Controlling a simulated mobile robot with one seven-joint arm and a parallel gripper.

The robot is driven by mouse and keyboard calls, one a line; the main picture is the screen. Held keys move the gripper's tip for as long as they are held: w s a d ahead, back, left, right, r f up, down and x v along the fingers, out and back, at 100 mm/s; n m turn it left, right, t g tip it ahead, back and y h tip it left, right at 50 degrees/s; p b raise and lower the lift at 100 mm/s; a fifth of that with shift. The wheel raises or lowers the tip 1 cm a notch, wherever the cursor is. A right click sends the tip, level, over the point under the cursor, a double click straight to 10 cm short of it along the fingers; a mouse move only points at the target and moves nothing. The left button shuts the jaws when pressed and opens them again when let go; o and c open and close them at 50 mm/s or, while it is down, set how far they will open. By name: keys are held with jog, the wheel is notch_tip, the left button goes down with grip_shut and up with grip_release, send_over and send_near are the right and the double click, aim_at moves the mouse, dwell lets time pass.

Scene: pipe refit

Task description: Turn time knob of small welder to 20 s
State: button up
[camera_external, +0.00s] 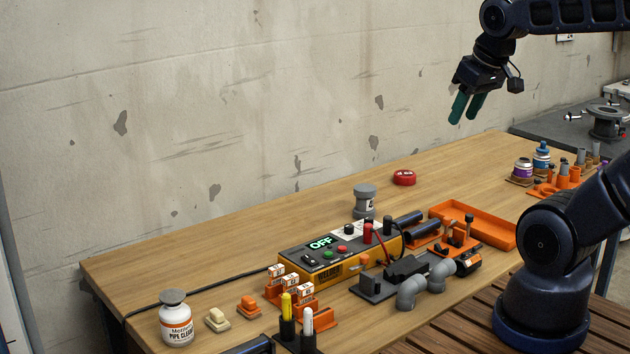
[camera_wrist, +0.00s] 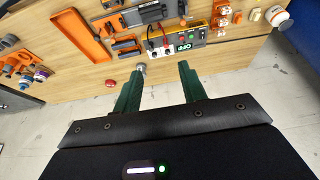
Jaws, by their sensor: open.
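The small welder (camera_external: 354,267) is a yellow box with a dark top panel on the wooden table. Its green display (camera_external: 321,242) reads OFF. Green and red buttons and a red and a black post show on its top. I cannot make out which part is the time knob. The welder also shows at the top of the wrist view (camera_wrist: 194,37), with its display lit. My gripper (camera_external: 462,108) is open and empty, high above the back right of the table, well apart from the welder. Its two green fingers also show in the wrist view (camera_wrist: 157,80).
A grey capped cylinder (camera_external: 365,203) stands behind the welder. A red round button (camera_external: 404,177) sits at the table's back. An orange tray (camera_external: 496,236), grey pipe elbows (camera_external: 411,292) and a white bottle (camera_external: 176,322) surround the welder. The back left tabletop is clear.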

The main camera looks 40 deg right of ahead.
jog(key=w+d+f+n+g, duration=0.15)
jog(key=w+n, duration=0.25)
jog(key=w, duration=0.5)
jog(key=n+g, duration=0.3)
jog(key=n, duration=0.8)
send_over(368, 218)
notch_tip(368, 218, down, 23)
notch_tip(368, 218, down, 11)
jog(key=shift+r, duration=0.2)
grip_shut()
